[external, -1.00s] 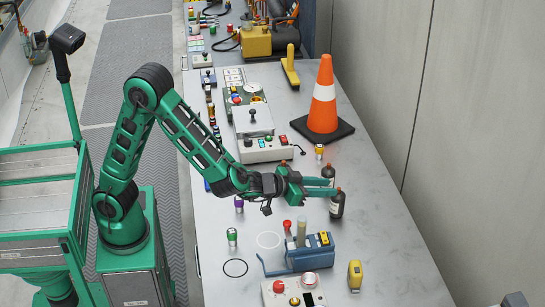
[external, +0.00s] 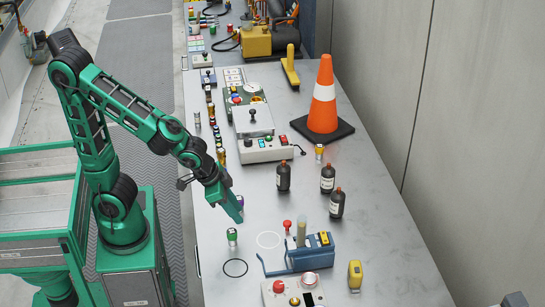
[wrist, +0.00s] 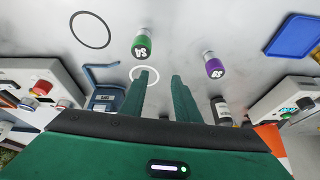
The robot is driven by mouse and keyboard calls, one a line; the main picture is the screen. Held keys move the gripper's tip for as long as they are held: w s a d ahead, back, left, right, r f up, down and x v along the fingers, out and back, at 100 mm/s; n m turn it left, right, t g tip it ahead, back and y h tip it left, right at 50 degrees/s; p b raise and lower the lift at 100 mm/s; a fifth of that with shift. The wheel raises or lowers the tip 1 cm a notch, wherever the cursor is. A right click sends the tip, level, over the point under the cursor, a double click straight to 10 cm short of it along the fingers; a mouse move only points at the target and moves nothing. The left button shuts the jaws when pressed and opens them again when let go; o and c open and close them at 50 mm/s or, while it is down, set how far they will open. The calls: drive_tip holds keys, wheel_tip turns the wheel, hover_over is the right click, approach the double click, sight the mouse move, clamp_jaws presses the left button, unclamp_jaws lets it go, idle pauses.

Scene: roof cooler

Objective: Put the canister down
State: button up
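My gripper (external: 238,214) is pointed down near the left side of the bench. In the wrist view its two fingers (wrist: 161,76) stand apart with nothing between them. A green-topped canister (external: 232,237) stands below it on the bench; it shows in the wrist view (wrist: 142,44) too. A purple-topped canister (wrist: 214,66) stands to its right in the wrist view; in the external view it is mostly hidden by my gripper. Three dark bottles with red caps stand upright further right: one (external: 284,177) at left, one (external: 328,179) behind, one (external: 337,205) in front.
A white ring (external: 268,240) and a black ring (external: 235,268) are marked on the bench. A blue rack (external: 300,257), a yellow device (external: 355,275) and a control box (external: 262,149) stand around. An orange cone (external: 323,100) is behind.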

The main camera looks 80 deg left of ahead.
drive_tip(key=s+a+m+g, duration=0.1)
drive_tip(key=s+m+g, duration=0.4)
drive_tip(key=s, duration=1.6)
drive_tip(key=shift+r, duration=0.2)
drive_tip(key=shift+w+f, duration=0.25)
drive_tip(key=shift+w, duration=0.4)
drive_tip(key=shift+o, duration=0.5)
